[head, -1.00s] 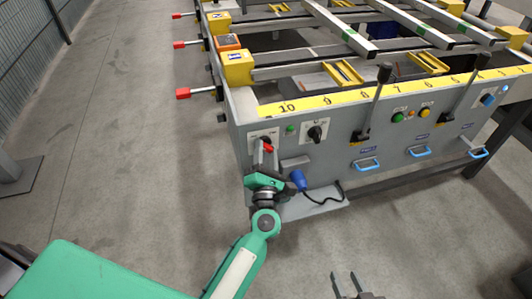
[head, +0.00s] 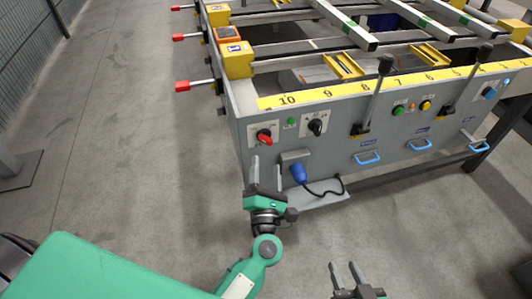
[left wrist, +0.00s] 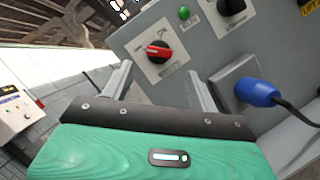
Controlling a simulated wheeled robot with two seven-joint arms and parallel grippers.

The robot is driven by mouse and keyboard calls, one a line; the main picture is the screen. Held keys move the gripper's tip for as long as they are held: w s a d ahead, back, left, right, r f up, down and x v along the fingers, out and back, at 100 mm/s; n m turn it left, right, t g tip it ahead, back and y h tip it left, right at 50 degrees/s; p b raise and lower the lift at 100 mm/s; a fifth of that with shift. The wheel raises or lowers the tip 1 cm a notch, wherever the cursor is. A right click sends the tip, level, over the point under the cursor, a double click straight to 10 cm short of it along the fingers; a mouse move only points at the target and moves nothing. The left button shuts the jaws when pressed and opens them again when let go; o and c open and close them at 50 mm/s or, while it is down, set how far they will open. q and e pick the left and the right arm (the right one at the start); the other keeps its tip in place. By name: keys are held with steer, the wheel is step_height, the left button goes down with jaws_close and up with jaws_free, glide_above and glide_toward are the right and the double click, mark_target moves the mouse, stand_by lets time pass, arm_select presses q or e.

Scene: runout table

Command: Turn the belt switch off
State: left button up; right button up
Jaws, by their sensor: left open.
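The belt switch is a red rotary handle (head: 264,138) on a white plate at the left end of the grey front panel. It also shows in the left wrist view (left wrist: 158,50), its handle lying nearly sideways with a slight tilt. The plate's small lettering is too blurred to read. My left gripper (head: 266,165) is open and empty, just below the switch and apart from it. In the left wrist view its two fingers (left wrist: 160,82) stand either side below the switch. My right gripper (head: 345,273) is low in the head view, empty, its fingers apart.
A green lamp (head: 291,121) and a black rotary knob (head: 316,126) sit right of the switch. A blue plug (head: 299,172) with a black cable juts out close to my left gripper. Levers (head: 375,90) and blue handles (head: 367,158) lie further right.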

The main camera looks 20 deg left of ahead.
arm_select(q)
steer(key=v, duration=0.6)
steer(key=shift+s, duration=0.3)
arm_select(e)
steer(key=shift+s+a+f, duration=0.1)
steer(key=shift+a+f, duration=0.05)
steer(key=shift+a, duration=0.15)
steer(key=shift+r, duration=0.2)
